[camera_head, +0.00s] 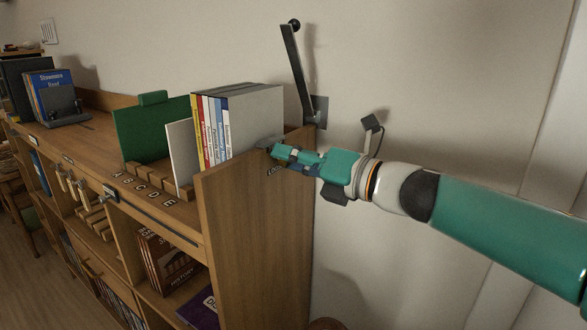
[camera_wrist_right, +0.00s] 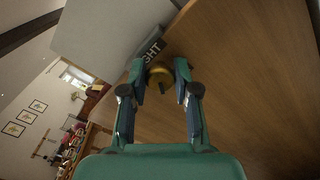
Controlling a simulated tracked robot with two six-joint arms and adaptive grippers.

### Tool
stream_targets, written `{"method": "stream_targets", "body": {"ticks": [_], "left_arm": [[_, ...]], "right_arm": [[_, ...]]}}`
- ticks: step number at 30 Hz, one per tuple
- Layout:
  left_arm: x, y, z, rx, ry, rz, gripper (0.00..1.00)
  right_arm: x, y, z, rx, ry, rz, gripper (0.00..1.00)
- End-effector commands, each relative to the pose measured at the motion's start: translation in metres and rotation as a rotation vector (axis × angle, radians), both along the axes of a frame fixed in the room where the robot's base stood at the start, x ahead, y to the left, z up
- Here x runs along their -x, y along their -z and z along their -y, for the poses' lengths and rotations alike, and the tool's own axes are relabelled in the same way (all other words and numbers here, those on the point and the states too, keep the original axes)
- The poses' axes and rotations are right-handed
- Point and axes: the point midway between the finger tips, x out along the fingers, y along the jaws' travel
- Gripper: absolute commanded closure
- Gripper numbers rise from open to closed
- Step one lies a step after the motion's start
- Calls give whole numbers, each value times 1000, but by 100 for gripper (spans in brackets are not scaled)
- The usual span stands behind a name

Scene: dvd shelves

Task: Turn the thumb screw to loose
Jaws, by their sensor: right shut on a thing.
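The thumb screw (camera_wrist_right: 158,72) is a brass-coloured knob on the wooden end panel of the shelf, seen in the right wrist view. My right gripper (camera_head: 279,152) reaches in from the right at the panel's upper edge. In the right wrist view its two fingers stand on either side of the knob and are shut on it. A dark plate with the letters "GHT" (camera_wrist_right: 152,48) shows just beyond the knob. My left gripper is not in view.
The shelf end panel (camera_head: 255,235) stands left of my right arm. Upright books or cases (camera_head: 212,125) and a green divider (camera_head: 150,130) stand on top. A dark lever (camera_head: 297,75) with a ball end is on the wall behind. The wall side at right is mostly clear.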

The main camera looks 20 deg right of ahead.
Motion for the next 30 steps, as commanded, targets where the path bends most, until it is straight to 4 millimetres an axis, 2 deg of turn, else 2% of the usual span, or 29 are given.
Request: {"method": "stream_targets", "body": {"ticks": [1,15,30], "left_arm": [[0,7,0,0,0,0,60],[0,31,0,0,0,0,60],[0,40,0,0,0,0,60]], "right_arm": [[0,9,-2,41,-3,19,100],[-1,10,-2,361,-6,265,100],[-1,8,-2,497,-7,370,100]]}}
